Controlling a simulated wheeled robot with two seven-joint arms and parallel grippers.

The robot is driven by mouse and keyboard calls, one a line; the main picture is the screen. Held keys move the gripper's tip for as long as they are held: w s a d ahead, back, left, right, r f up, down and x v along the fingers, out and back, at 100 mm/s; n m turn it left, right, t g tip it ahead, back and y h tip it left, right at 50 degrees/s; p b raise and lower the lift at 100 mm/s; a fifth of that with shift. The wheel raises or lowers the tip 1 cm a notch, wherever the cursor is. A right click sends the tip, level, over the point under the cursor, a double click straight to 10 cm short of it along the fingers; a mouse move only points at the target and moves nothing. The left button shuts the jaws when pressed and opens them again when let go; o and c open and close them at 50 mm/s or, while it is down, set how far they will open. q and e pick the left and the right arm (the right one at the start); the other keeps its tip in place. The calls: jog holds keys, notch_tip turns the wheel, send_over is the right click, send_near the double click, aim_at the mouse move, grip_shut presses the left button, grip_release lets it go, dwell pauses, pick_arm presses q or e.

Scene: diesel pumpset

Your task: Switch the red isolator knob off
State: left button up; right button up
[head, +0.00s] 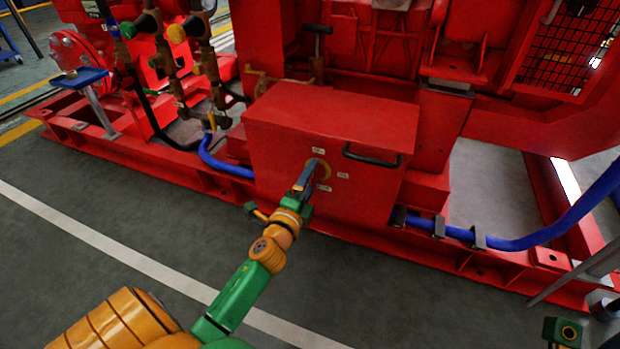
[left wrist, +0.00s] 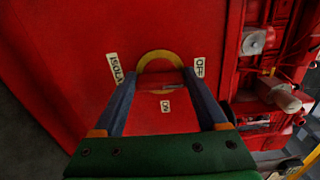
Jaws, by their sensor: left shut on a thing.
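The red isolator knob (left wrist: 160,70) sits on a yellow round plate (left wrist: 160,54) on the front of a red box (head: 330,122). My left gripper (head: 309,176) reaches the plate. Its two fingers lie on either side of the knob in the left wrist view and are shut on it. The knob blends with the red panel, so its exact turn is hard to tell. An ON label (left wrist: 165,106) shows between the fingers, an OFF label (left wrist: 199,67) to the right, and an ISOLATOR label to the left. My right gripper's fingers are out of view.
A black handle (head: 371,157) is on the box front, right of the plate. A blue hose (head: 500,242) runs along the red base frame at right, and another (head: 222,167) left of the box. Clear grey floor (head: 130,220) lies in front.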

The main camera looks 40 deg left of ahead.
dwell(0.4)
pick_arm(q)
jog(key=o, duration=1.3)
jog(key=shift+s+d, duration=0.1)
jog(key=p+v, duration=0.1)
jog(key=v, duration=0.6)
